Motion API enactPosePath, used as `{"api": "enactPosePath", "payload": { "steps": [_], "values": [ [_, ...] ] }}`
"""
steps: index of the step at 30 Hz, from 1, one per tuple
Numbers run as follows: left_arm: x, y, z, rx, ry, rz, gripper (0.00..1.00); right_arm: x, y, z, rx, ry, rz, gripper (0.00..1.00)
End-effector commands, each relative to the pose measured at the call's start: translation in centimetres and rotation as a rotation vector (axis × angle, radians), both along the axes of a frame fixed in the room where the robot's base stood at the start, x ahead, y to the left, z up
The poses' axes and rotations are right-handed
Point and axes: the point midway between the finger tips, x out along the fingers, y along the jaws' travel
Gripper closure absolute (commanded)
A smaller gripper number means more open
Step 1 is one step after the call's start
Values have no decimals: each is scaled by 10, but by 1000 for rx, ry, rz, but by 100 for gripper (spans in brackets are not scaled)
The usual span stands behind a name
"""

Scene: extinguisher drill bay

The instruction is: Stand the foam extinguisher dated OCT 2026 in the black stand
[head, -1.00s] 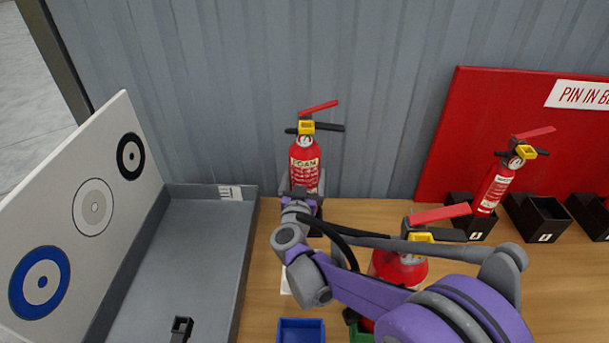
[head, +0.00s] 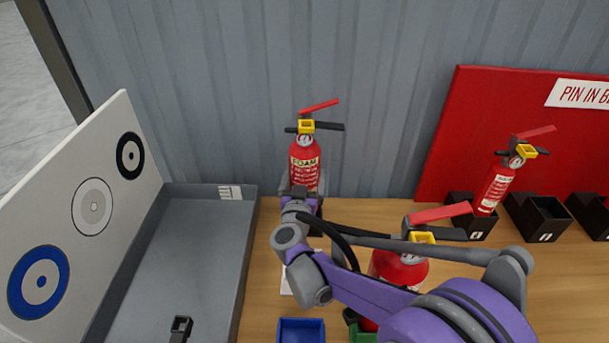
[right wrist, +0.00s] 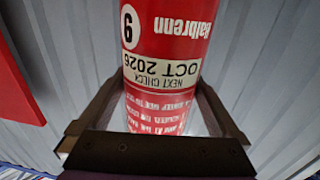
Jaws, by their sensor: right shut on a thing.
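The foam extinguisher (head: 304,165) is red, with a red lever and a yellow pin tag. It is upright near the back wall. In the right wrist view its label (right wrist: 170,70) reads NEXT CHECK OCT 2026, upside down. My right gripper (head: 301,190) is shut on its body, one finger on each side. Its base is hidden behind the gripper, so I cannot tell whether it touches the table. Black open-topped stands (head: 541,219) line the right side; the left one (head: 474,228) holds a tilted extinguisher (head: 495,188). My left gripper cannot be made out.
Another red extinguisher (head: 400,268) is partly behind my right arm, near a green holder (head: 362,336). A blue holder (head: 301,331) is at the front. A grey tray (head: 205,245) and target board (head: 90,205) fill the left. A red sign panel (head: 510,110) stands behind the stands.

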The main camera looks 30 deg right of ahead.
Motion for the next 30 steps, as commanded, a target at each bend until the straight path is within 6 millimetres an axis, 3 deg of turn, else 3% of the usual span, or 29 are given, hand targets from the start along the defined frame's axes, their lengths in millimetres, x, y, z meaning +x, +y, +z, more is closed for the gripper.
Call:
{"api": "enactPosePath", "payload": {
  "steps": [30],
  "values": [
    [0, 0, -11, 0, 4, 0, 50, 0, 0, -11, -4, -1, -2, 100]
  ]
}}
